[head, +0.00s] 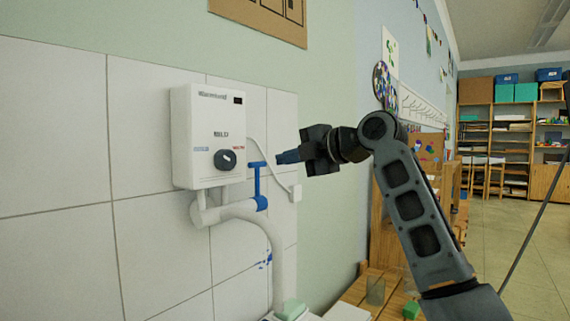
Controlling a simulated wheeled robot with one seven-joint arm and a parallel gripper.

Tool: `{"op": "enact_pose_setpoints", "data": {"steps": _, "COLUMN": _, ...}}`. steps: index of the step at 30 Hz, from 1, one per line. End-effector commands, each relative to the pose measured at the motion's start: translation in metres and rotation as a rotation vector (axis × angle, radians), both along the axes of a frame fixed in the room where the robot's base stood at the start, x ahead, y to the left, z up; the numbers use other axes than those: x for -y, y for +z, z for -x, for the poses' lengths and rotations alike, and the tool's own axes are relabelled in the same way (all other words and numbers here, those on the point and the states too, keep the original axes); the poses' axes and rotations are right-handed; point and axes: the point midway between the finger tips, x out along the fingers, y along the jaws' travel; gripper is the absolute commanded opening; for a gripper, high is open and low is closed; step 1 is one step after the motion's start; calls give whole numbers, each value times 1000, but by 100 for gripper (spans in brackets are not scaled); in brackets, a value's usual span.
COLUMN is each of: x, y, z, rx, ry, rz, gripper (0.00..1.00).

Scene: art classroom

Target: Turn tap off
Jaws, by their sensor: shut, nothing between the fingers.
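A blue tap (258,184) with a T-shaped handle sits on white pipework below and right of a white water heater box (208,138) on the tiled wall. The heater has a dark round knob (225,160) on its front. My gripper (279,158) points left, its fingers shut and empty, just right of the tap handle's top bar. A small gap seems to show between the fingertips and the handle, but depth is hard to judge. A white pipe (276,250) curves down from the tap.
A wooden bench (370,286) with a glass-like cup (375,291) stands below my arm. Wooden shelves (510,130) stand far right. Open floor lies at right.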

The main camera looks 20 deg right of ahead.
Motion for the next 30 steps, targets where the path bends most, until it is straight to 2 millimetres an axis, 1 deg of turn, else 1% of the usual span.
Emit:
{"op": "enact_pose_setpoints", "data": {"steps": 2, "x": 6, "y": 0, "z": 9, "rx": 2, "ry": -1, "rz": 0, "gripper": 0}}
{"op": "enact_pose_setpoints", "data": {"steps": 13, "x": 39, "y": 11, "z": 53, "rx": 1, "ry": 0, "rz": 1, "gripper": 0}}
{"op": "enact_pose_setpoints", "data": {"steps": 18, "x": 46, "y": 15, "z": 63, "rx": 0, "ry": 1, "rz": 0, "gripper": 0}}
{"op": "enact_pose_setpoints", "data": {"steps": 23, "x": 47, "y": 13, "z": 65, "rx": -4, "ry": -1, "rz": -6, "gripper": 0}}
{"op": "enact_pose_setpoints", "data": {"steps": 26, "x": 45, "y": -3, "z": 63, "rx": -23, "ry": -17, "rz": -45, "gripper": 0}}
{"op": "enact_pose_setpoints", "data": {"steps": 29, "x": 43, "y": -37, "z": 62, "rx": -63, "ry": -56, "rz": -129, "gripper": 0}}
{"op": "enact_pose_setpoints", "data": {"steps": 30, "x": 41, "y": -54, "z": 62, "rx": -82, "ry": -77, "rz": -172, "gripper": 0}}
